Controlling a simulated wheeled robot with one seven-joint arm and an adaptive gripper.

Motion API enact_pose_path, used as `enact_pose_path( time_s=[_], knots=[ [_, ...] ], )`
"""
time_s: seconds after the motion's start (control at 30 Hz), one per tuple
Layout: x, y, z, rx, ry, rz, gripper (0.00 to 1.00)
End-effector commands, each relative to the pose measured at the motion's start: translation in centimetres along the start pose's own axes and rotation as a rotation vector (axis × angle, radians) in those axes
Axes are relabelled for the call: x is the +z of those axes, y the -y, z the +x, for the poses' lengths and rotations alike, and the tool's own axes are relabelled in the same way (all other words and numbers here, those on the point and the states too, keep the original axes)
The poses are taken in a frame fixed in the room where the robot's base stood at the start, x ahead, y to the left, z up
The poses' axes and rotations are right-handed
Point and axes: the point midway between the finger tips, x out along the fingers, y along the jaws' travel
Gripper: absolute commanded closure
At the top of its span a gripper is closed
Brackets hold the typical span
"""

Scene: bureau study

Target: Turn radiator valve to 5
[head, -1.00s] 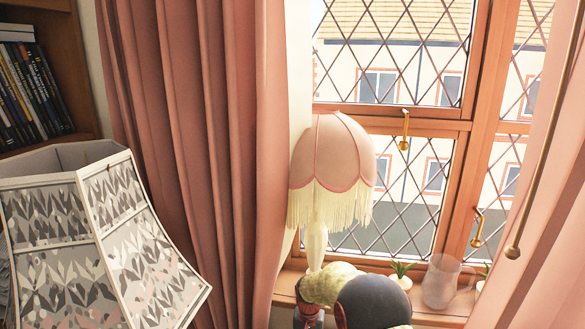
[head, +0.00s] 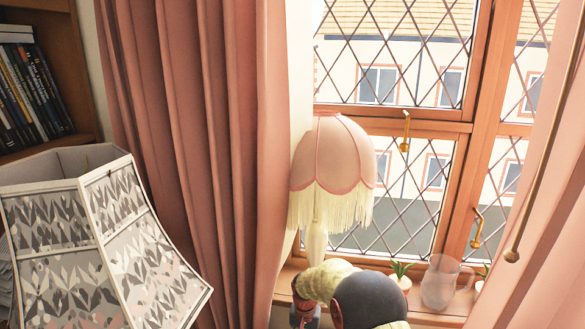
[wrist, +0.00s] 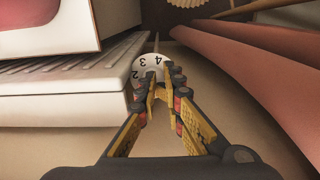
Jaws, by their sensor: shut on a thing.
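The radiator valve (wrist: 150,64) is a white round knob with dark numbers, in the upper middle of the wrist view. The figures 2, 3 and 4 show on its visible face. My gripper (wrist: 157,82) is shut on the valve, with its fingertips at the knob's near side. The fingers cover part of the knob, and I cannot tell which number is lined up with a mark. The valve and my gripper do not show in the head view, where only parts of my arm appear at the bottom.
A white radiator (wrist: 60,85) with a slatted top lies close left of my gripper. A pink curtain (wrist: 255,75) hangs close on the right. In the head view, a fringed lamp (head: 333,165), a glass jug (head: 440,283) and a small plant (head: 400,270) stand on the windowsill.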

Motion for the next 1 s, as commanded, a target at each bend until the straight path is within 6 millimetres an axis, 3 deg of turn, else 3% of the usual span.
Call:
enact_pose_path(
  time_s=[0.03, 0.43, 0.87, 1.0],
  knots=[
    [-0.2, 0.1, -1.3, -0.002, -0.005, 0.001, 1.00],
    [0.2, -0.1, -4.8, 0.003, 0.007, 0.001, 1.00],
    [0.5, -0.2, -4.6, 0.006, 0.015, -0.046, 1.00],
    [3.9, -1.8, -2.9, 0.033, 0.087, -0.113, 1.00]
  ],
)
